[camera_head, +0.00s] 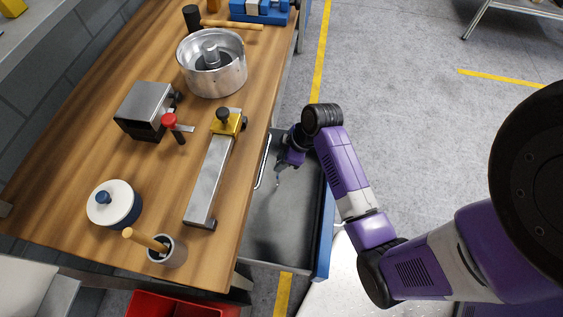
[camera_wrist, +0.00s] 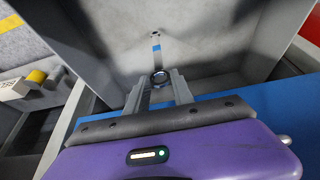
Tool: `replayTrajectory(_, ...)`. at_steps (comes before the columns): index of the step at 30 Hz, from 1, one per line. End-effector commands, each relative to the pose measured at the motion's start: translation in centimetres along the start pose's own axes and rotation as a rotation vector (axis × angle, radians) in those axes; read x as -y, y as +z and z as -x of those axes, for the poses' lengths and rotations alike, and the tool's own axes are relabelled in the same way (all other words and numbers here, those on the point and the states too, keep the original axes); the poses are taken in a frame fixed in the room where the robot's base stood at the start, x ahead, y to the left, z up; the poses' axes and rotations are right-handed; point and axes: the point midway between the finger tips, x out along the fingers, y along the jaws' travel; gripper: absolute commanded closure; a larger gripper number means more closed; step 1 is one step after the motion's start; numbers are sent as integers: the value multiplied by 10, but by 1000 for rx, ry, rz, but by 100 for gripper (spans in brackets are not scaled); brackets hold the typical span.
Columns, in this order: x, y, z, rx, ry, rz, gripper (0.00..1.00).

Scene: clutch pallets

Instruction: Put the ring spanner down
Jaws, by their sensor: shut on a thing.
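The ring spanner (camera_wrist: 156,46) is a slim grey tool with a blue band on its shaft. In the wrist view it extends away from between my fingers, with a dark ring end close to the fingertips. My gripper (camera_wrist: 158,79) is shut on it near that ring end. In the head view my gripper (camera_head: 278,172) points down over the open drawer (camera_head: 323,235), which has a blue front and a grey interior. The spanner is too small to make out clearly there. I cannot tell whether it touches the drawer floor.
The wooden bench (camera_head: 150,185) stands left of the drawer. On it are a long metal bar with a yellow clamp (camera_head: 208,180), a metal drum (camera_head: 212,65), a grey block (camera_head: 145,108), a blue-sided pot (camera_head: 115,205) and a cup (camera_head: 170,252). The drawer floor looks largely clear.

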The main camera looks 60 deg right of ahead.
Motion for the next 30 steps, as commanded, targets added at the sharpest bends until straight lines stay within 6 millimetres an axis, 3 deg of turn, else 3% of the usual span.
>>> replayTrajectory(4, 0, 7, -16, 1, -1, -2, 100)
replayTrajectory(15, 0, 8, -20, 0, 1, 0, 100)
replayTrajectory(16, 0, 8, -20, 0, 1, -1, 67)
replayTrajectory(19, 0, 8, -20, 0, 1, -1, 50)
replayTrajectory(30, 0, 7, -16, 0, 1, -1, 50)
